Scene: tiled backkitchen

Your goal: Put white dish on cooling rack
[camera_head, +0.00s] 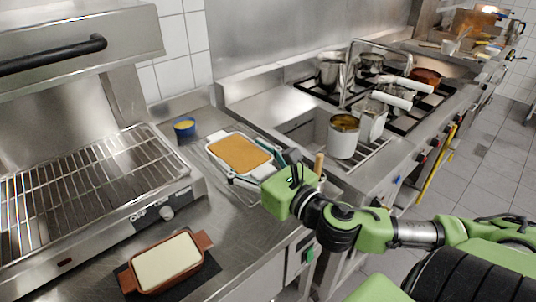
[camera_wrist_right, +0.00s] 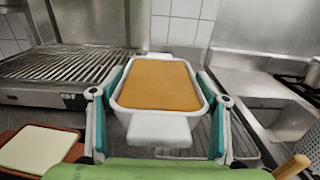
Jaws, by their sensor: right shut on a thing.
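The white dish (camera_head: 240,153) is rectangular with end handles and holds an orange-brown filling. It also shows in the right wrist view (camera_wrist_right: 159,129), level between the fingers. My right gripper (camera_head: 258,170) is shut on its near end, with one finger along each side. The cooling rack (camera_head: 247,195) is a wire rack on the steel counter, partly hidden under the dish; its bars also show in the wrist view (camera_wrist_right: 247,146). The dish is over the rack; I cannot tell whether it touches the wires. My left gripper is not in view.
A grill with a wire shelf (camera_head: 75,190) stands at left. A brown dish (camera_head: 166,264) with pale filling sits on a dark mat in front. A sink with pots (camera_head: 344,136) and a stove are at right.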

